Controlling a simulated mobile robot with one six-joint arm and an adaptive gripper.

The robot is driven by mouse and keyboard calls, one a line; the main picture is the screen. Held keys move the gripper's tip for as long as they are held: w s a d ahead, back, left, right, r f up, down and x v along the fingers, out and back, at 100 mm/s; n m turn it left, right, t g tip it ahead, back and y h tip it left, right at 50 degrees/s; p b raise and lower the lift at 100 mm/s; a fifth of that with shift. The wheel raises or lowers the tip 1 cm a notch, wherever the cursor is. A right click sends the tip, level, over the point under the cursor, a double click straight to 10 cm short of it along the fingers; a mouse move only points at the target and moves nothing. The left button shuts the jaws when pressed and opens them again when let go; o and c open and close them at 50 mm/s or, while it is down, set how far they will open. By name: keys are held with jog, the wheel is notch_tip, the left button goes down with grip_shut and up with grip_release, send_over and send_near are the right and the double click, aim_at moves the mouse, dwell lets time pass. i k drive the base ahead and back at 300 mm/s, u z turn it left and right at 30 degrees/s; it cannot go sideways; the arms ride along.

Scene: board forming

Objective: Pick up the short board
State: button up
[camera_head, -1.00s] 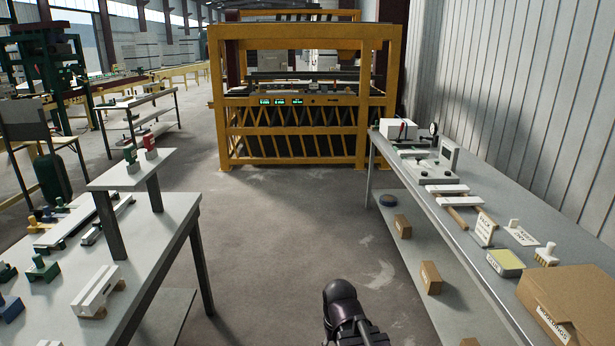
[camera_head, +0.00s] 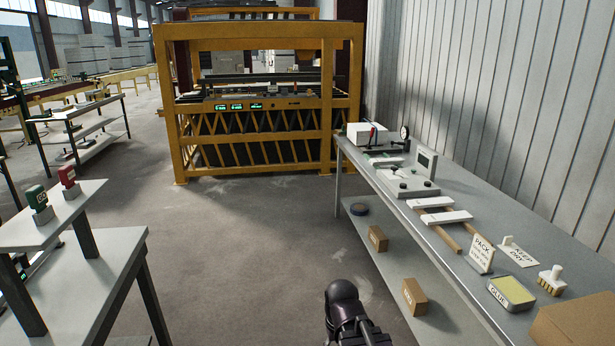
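Two pale, short boards lie crosswise on two brown wooden strips on the right-hand table, the far one (camera_head: 430,202) and the near one (camera_head: 446,217). I cannot tell for certain which piece is the short board. A black, rounded part of my own arm shows at the bottom centre, left of and below that table's front edge. My gripper's fingers do not show.
The grey right-hand table (camera_head: 545,245) also bears a gauge device (camera_head: 410,180), a PACK sign (camera_head: 481,254), a glue pad (camera_head: 511,292) and a brush (camera_head: 551,280). Small boxes (camera_head: 414,296) sit on its lower shelf. A yellow machine frame (camera_head: 345,100) stands ahead. Floor between the tables is clear.

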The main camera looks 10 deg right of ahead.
aim_at(463, 215)
jog(key=z, duration=0.35)
jog(key=i, duration=1.5)
jog(key=z, duration=0.3)
